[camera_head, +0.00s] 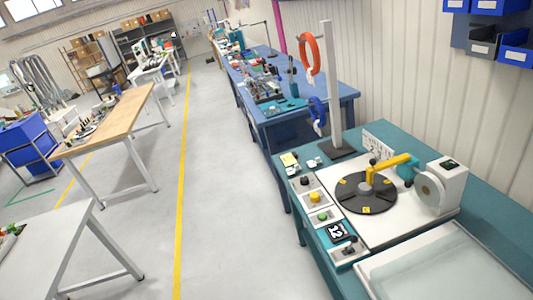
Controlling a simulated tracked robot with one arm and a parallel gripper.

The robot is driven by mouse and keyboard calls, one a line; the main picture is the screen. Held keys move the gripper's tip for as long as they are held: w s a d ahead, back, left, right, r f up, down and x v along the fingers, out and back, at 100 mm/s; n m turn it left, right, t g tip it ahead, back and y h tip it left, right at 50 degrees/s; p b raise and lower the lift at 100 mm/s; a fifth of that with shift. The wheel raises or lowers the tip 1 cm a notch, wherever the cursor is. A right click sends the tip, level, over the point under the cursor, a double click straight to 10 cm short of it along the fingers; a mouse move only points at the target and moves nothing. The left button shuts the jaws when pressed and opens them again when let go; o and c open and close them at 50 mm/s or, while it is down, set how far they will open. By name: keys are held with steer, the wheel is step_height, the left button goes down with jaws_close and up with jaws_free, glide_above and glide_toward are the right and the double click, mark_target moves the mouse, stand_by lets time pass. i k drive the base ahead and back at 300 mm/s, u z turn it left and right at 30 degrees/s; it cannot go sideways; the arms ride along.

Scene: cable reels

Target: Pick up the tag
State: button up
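I cannot tell for certain which thing is the tag. A black square with white digits (338,232) sits at the bench's left front. A blue coil (318,111) with a small white piece at its lower end hangs on the pale upright post, below an orange coil (309,54). My gripper is not in view.
The teal bench (490,205) bears a black turntable (366,193) with a yellow arm, a white machine (440,187), buttons and a pale tray (440,268). Blue bins (515,48) hang upper right. A wooden table (112,118) stands left. Open floor (230,200) lies between.

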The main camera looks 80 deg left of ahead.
mark_target(291, 171)
steer(key=u, duration=1.7)
steer(key=k, duration=0.6)
steer(key=u, duration=0.4)
steer(key=i, duration=0.9)
steer(key=u, duration=0.65)
steer(key=i, duration=1.2)
steer(key=z, duration=0.3)
steer(key=i, duration=1)
steer(key=z, duration=0.85)
